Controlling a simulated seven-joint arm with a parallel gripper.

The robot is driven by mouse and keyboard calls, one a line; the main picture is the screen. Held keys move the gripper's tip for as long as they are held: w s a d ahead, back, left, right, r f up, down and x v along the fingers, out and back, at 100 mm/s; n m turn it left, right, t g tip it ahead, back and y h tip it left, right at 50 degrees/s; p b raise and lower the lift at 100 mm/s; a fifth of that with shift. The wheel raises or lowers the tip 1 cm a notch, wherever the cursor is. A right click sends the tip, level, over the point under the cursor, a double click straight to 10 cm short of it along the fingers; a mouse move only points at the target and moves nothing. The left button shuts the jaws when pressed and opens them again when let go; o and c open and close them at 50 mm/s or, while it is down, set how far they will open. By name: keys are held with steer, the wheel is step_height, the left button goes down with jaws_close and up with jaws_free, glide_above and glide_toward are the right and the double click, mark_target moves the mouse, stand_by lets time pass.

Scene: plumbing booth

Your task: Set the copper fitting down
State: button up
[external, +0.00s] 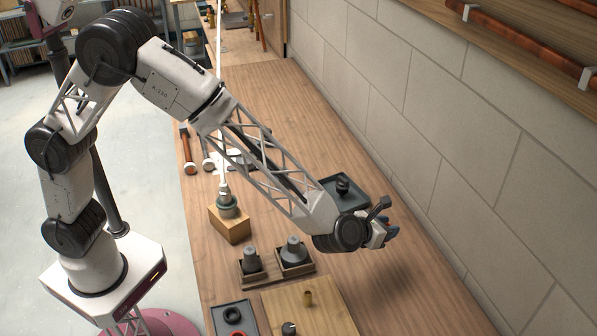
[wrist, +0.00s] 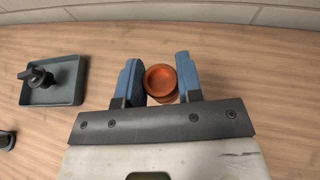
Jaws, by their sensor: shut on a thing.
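The copper fitting (wrist: 161,82) is between the two blue fingers of my gripper (wrist: 158,84) in the wrist view. It is an orange-brown round piece with a cup-like open end facing the camera. The gripper is shut on it. In the external view my gripper (external: 390,234) is over the right part of the wooden bench (external: 405,290), near the tiled wall. A shadow lies on the bench below it, so it appears to be raised above the wood. The fitting is mostly hidden there by the gripper.
A dark tray (external: 356,201) holding a black part stands beyond the gripper; it also shows in the wrist view (wrist: 70,92). Two wooden holders with grey parts (external: 293,254), a board (external: 325,312) and a wooden block (external: 230,226) stand left.

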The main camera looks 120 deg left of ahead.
steer(key=s+n+g, duration=0.1)
steer(key=s, duration=0.6)
steer(key=shift+s+n+g+y, duration=0.4)
steer(key=shift+d, duration=0.1)
steer(key=shift+f, duration=3.1)
steer(key=shift+f, duration=1.85)
steer(key=shift+f, duration=0.15)
steer(key=o, duration=0.9)
